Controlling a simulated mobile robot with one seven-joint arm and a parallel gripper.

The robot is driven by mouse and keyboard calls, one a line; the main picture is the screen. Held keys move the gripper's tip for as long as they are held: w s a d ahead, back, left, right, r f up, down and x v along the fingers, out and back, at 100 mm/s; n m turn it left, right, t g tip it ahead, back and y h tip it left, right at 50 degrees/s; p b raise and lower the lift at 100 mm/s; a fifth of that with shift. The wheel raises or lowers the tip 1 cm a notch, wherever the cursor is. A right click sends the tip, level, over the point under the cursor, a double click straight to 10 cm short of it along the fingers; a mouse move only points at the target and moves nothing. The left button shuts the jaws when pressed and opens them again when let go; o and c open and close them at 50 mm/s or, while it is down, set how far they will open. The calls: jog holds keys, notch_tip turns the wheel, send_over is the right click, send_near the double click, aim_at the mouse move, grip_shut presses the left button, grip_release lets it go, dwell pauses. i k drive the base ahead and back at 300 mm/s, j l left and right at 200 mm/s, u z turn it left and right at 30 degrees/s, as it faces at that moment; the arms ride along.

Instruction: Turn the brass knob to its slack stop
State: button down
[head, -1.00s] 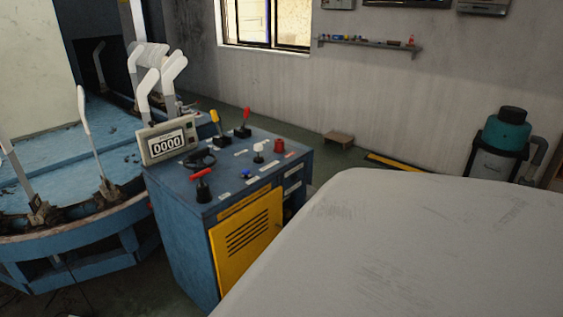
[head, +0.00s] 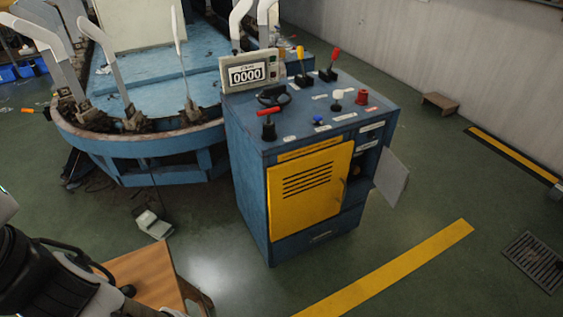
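The blue control cabinet (head: 251,205) stands in the middle of the head view with a yellow louvred front door (head: 308,188). Its right side has an open compartment (head: 369,160), with a grey flap (head: 391,178) swung outward. A small brownish shape shows in the dark opening, too small to tell whether it is the brass knob. No brass knob can be made out clearly on the cabinet top (head: 300,120). My gripper is not in view.
The cabinet top carries red and yellow levers, a black handwheel (head: 274,95), a red knob (head: 362,96) and a display (head: 248,73) reading 0000. The blue machine (head: 150,90) stands left. A wooden surface (head: 150,275) is at lower left.

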aim_at(354, 170)
jog(key=z, duration=0.15)
jog(key=i+l+u, duration=0.1)
jog(key=l, duration=0.5)
jog(key=i+l, duration=0.2)
jog(key=l, duration=0.4)
jog(key=i+l+u, duration=0.15)
jog(key=l, duration=0.45)
jog(key=i+l+u, duration=0.1)
jog(key=l, duration=0.5)
jog(key=i+l+u, duration=0.1)
jog(key=l, duration=0.55)
jog(key=i+l, duration=0.5)
jog(key=l, duration=0.15)
